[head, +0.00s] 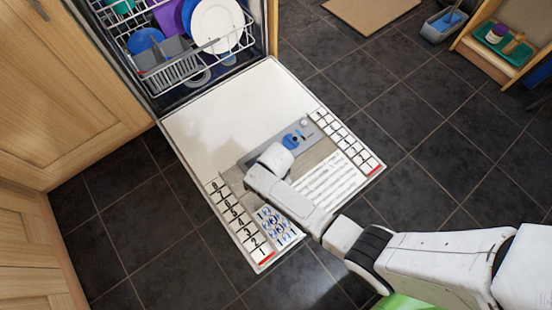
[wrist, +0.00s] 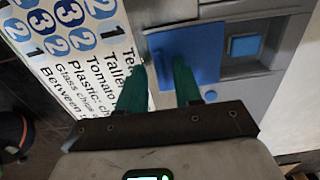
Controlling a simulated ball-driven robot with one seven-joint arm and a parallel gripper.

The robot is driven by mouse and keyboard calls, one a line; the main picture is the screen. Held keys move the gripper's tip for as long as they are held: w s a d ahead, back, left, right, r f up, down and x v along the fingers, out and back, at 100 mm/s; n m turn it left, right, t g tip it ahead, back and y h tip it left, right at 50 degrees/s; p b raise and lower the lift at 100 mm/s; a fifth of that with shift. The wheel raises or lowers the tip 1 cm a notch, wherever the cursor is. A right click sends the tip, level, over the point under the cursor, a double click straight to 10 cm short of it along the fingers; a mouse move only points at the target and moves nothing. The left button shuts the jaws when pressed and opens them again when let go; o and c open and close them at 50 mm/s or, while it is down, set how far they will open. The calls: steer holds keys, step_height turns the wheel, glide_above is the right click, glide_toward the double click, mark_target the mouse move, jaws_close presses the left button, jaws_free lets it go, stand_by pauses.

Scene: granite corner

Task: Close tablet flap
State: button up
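The dishwasher door (head: 215,120) lies folded down, with a grey dispenser panel (head: 312,132) set in its inner face. A blue part (head: 291,141) of that panel shows just beyond my wrist in the head view. In the wrist view, a flat blue flap (wrist: 190,52) lies on the grey panel, beside a raised blue square (wrist: 245,45) and a small blue dot. How far the flap stands open is unclear. My gripper (wrist: 160,66) has two green fingers, apart and empty, with tips at the flap's near left edge. Contact cannot be told. The head view hides the fingers.
Printed number strips (head: 238,222) and text labels line the door. The dishwasher's lower rack (head: 170,70) holds dishes behind it. Wooden cabinets (head: 70,90) stand at left. A wooden shelf (head: 495,60) stands at upper right. Dark tiled floor (head: 440,110) is clear to the right.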

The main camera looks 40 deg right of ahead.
jaws_close()
stand_by(0.3)
stand_by(1.2)
